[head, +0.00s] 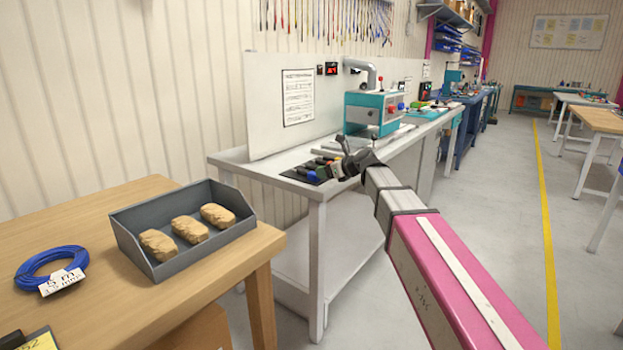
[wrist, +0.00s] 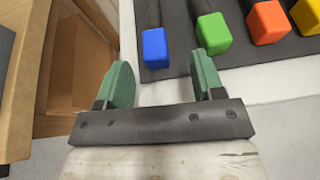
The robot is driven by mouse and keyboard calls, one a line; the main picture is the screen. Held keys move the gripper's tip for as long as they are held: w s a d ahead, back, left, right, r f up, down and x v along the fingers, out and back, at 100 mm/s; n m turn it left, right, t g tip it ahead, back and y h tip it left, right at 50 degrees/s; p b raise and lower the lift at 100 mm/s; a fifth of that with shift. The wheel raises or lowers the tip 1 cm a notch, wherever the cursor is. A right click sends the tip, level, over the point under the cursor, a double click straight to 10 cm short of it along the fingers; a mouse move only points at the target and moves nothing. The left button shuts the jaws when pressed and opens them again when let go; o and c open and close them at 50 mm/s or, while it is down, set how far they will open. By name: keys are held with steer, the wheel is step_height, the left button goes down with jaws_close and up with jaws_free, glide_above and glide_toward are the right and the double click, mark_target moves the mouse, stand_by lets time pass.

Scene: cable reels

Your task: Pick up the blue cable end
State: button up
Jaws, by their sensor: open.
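The blue cable end (wrist: 155,48) is a blue block on a dark cable, lying on a dark mat (wrist: 181,56) on the white bench. In the head view, a small blue block (head: 313,177) shows at the bench's front corner. My gripper (head: 340,158) is close to the right of it there, small and dark.
Green (wrist: 214,32), orange (wrist: 267,22) and yellow cable ends lie in a row to the right of the blue one. A wooden table (head: 110,212) at left holds a grey tray (head: 184,263) of brown bundles and a blue cable coil (head: 40,265). A teal machine (head: 373,112) stands behind.

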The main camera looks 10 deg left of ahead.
mark_target(312, 173)
steer(key=x, duration=0.7)
steer(key=shift+s+a, duration=0.3)
steer(key=shift+r, duration=0.1)
steer(key=c, duration=1)
